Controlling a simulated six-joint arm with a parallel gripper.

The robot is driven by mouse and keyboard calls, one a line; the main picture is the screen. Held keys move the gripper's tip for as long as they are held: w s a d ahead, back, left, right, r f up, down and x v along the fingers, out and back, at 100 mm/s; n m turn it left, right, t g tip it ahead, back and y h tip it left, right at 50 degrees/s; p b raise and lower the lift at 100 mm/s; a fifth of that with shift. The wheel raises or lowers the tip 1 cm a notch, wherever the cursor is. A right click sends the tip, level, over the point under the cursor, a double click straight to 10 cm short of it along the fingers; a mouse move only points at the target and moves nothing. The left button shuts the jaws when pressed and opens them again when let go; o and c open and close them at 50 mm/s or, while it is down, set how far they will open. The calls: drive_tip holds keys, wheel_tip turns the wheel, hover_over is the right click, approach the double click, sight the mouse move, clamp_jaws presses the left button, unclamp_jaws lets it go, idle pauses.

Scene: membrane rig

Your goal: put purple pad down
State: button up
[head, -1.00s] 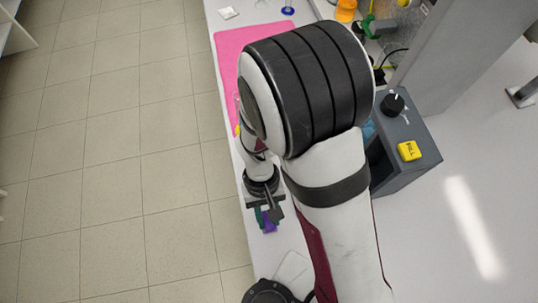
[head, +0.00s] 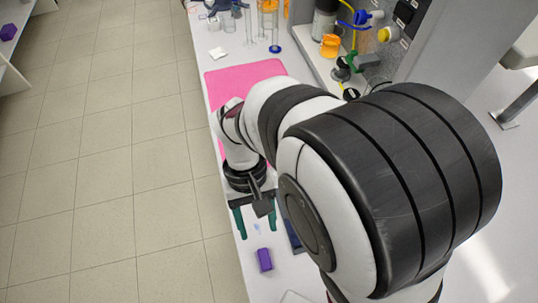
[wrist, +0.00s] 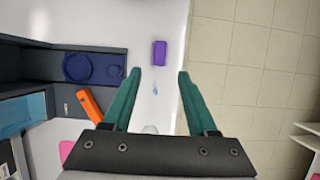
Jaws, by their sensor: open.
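The purple pad (head: 264,259) lies on the white bench top near its left edge. In the wrist view the purple pad (wrist: 160,53) lies beyond the fingertips, apart from them. My gripper (head: 254,226) is open, with its green fingers spread and nothing between them. In the wrist view my gripper (wrist: 159,75) also shows empty, with white bench and some floor behind the fingers.
A pink mat (head: 246,76) lies on the bench, with glassware and orange-capped items behind it. In the wrist view, a dark rig with a blue round part (wrist: 92,68) and an orange piece (wrist: 89,105) stands left of the fingers. The bench edge drops to tiled floor.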

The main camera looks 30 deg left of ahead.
drive_tip(key=w+d+r+m+y, duration=0.3)
drive_tip(key=d+r+m, duration=0.5)
drive_tip(key=d, duration=0.3)
drive_tip(key=s+d+r+m+t+y, duration=0.1)
drive_tip(key=s+d+m+t+y, duration=0.1)
drive_tip(key=d+m, duration=0.4)
drive_tip(key=shift+s+d+r+m+t, duration=0.3)
drive_tip(key=shift+s+d+t, duration=0.2)
drive_tip(key=shift+s+d, duration=0.4)
